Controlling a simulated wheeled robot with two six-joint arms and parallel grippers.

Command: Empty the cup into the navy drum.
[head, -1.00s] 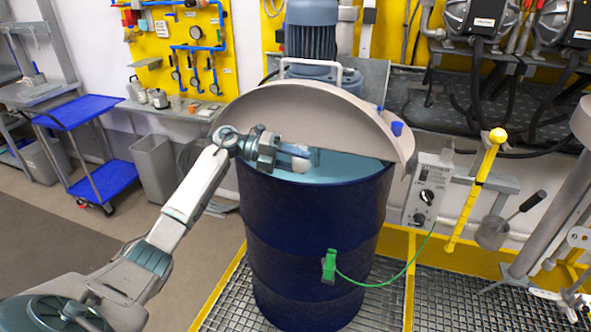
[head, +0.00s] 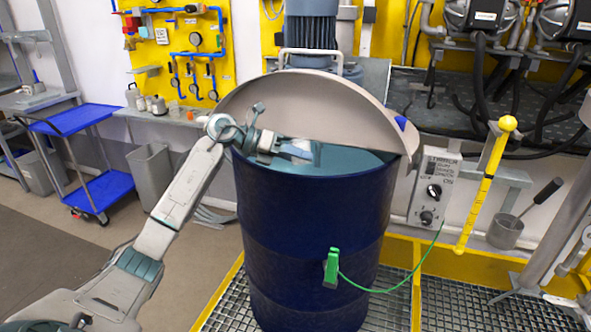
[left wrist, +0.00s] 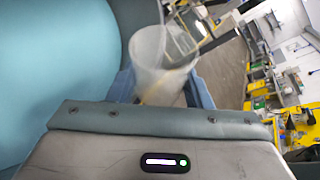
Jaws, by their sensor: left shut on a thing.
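The navy drum (head: 310,215) stands upright on the grating, with a grey half lid (head: 310,105) raised over its back. Its teal inside (head: 345,160) shows at the open front and fills the left of the wrist view (left wrist: 60,70). My left gripper (head: 297,151) reaches over the rim into the opening. It is shut on a pale translucent cup (left wrist: 162,62), seen between the blue fingers in the left wrist view. In the head view the cup is hard to make out. I cannot tell whether it holds anything. My right gripper is not in view.
A green clamp (head: 331,267) with a green cable sits on the drum's front. A control box (head: 430,193), a yellow rod (head: 486,185) and a dipper (head: 505,231) are at the right. A blue cart (head: 85,155) and a grey bin (head: 153,177) stand left.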

